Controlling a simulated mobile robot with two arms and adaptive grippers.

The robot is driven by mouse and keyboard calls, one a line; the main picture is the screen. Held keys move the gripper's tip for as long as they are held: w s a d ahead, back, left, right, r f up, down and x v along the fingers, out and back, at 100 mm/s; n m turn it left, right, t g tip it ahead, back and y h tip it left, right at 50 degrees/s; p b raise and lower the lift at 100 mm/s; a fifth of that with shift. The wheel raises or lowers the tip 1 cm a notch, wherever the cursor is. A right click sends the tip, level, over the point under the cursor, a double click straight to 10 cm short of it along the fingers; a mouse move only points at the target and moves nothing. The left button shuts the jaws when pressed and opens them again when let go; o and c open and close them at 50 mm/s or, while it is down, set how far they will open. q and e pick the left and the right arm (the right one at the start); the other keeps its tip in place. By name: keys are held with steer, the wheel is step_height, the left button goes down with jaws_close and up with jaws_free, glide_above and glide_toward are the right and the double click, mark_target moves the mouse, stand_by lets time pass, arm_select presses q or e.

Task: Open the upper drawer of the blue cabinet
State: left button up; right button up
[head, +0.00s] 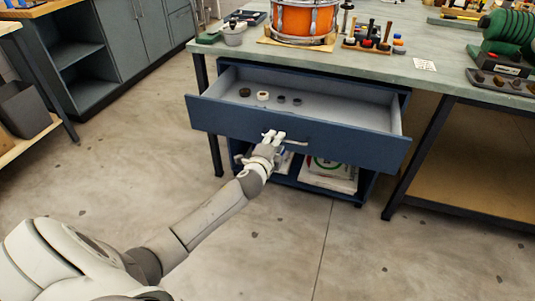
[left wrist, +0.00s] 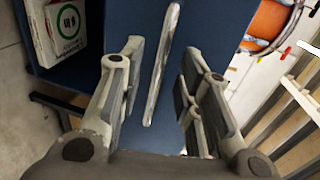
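The blue cabinet (head: 372,190) stands under the bench, and its upper drawer (head: 345,147) is pulled well out, showing its grey inside. The drawer's bar handle (head: 297,142) is on the front panel; it also shows in the left wrist view (left wrist: 162,65) as a metal bar. My left gripper (head: 273,138) is at the handle, in front of the drawer. In the left wrist view its fingers (left wrist: 160,85) are spread, with the bar showing between them and gaps on both sides. Part of the handle is hidden by the gripper in the head view. My right gripper is not in view.
Several small round pieces (head: 263,96) lie in the drawer. A white box (head: 330,172) sits in the open space below. On the bench (head: 440,86) stand an orange drum (head: 303,20) and tools. The floor (head: 290,240) in front is clear.

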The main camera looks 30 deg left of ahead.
arm_select(q)
steer(key=v, duration=0.9)
steer(key=shift+w+a, duration=0.1)
